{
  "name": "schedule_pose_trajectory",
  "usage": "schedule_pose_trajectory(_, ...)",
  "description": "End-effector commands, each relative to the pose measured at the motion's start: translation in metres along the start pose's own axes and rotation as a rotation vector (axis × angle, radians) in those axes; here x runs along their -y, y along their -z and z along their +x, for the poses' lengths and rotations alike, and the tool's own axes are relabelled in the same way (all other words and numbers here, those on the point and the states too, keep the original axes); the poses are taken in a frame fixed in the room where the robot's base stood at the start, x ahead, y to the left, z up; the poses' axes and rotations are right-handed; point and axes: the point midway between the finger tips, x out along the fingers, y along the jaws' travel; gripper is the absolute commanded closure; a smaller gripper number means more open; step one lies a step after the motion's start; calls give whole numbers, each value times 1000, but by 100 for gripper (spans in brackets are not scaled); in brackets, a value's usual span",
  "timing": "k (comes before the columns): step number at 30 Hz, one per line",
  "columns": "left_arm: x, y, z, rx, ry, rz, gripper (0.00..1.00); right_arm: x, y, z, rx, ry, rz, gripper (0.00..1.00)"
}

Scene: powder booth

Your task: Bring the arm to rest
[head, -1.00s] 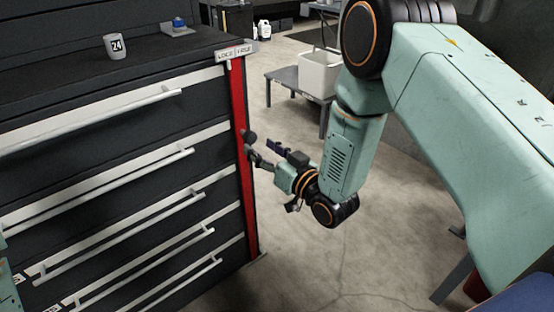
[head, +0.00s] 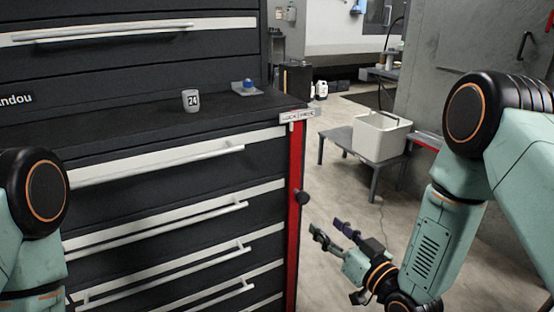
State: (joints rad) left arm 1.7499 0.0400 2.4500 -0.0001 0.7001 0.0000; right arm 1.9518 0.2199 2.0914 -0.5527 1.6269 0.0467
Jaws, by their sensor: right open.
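My right gripper (head: 330,232) is open and empty. It hangs over the floor just right of the drawer cabinet's red corner post (head: 295,215), apart from it. A dark round knob (head: 303,198) on the post stands a little up and left of the fingertips. My right arm comes in from the right edge. Part of my left arm shows at the lower left, but its gripper is out of view.
The dark cabinet (head: 150,140) with pale drawer handles fills the left; its visible drawers look shut. A mug marked 24 (head: 191,100) and a small blue item (head: 248,87) stand on top. A white bin (head: 381,136) sits on a low grey table (head: 340,137). Floor between is clear.

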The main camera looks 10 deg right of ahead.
Motion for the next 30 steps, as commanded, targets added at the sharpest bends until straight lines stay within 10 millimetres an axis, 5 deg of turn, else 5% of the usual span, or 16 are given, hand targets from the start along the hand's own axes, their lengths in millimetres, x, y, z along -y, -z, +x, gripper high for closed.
schedule_pose_trajectory(5, 0, 0, 0, 0, 0, 0, 68, -13, -58, -22, 267, -106, 13, 46)
schedule_pose_trajectory(9, 0, 0, -6, 0, 0, 0, 68, -13, -127, -82, 614, -223, 54, 46)
schedule_pose_trajectory(15, 0, 0, -17, 0, 0, 0, 68, 8, -188, -196, 1056, -349, 122, 46)
schedule_pose_trajectory(22, 0, 0, -30, 0, 0, 0, 68, 39, -204, -308, 1404, -443, 171, 46)
schedule_pose_trajectory(25, 0, 0, -35, 0, 0, 0, 68, 48, -202, -332, 1464, -447, 167, 46)
schedule_pose_trajectory(30, 0, 0, -38, 0, 0, 0, 68, 51, -204, -340, 1484, -441, 162, 46)
